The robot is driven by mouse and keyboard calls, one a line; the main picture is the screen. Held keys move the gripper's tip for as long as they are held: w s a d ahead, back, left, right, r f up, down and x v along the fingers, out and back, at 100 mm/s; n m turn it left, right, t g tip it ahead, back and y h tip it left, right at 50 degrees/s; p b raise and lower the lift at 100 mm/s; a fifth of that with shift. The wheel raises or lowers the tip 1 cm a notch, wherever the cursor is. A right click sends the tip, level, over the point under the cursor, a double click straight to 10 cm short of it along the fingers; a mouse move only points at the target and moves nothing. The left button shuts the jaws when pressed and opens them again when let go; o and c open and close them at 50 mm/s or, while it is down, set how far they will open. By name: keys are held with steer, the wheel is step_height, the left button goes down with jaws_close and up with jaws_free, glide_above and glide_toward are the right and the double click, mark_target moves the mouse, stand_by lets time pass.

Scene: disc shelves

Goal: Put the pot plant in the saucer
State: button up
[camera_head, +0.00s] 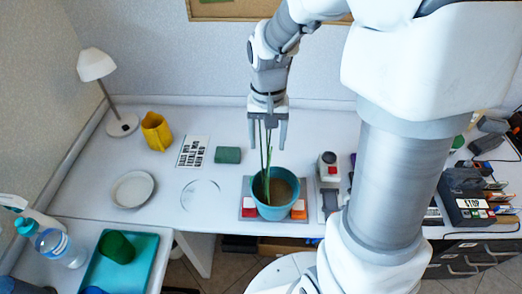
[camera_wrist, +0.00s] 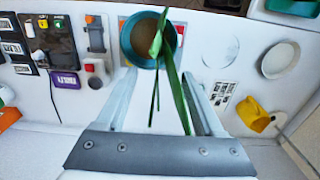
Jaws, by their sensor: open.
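The pot plant is a teal round pot (camera_head: 269,208) with brown soil and a few tall green leaves. It stands upright on a grey plate with red and orange blocks, and shows at the top of the wrist view (camera_wrist: 126,38). The saucer appears to be the pale round dish (camera_head: 132,189) at the left of the desk, also in the wrist view (camera_wrist: 280,60); it is empty. My gripper (camera_head: 267,142) is open above the pot, pointing down. The leaves rise between its fingers (camera_wrist: 158,85), which hold nothing.
A flat pale disc (camera_head: 200,195) lies between dish and pot. A device with a red button (camera_head: 329,168) stands close right of the pot. A lamp (camera_head: 122,125) stands back left.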

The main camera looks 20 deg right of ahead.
steer(key=shift+f, duration=0.2)
jaws_close()
steer(key=shift+w+r, duration=0.1)
steer(key=shift+r, duration=0.05)
stand_by(1.2)
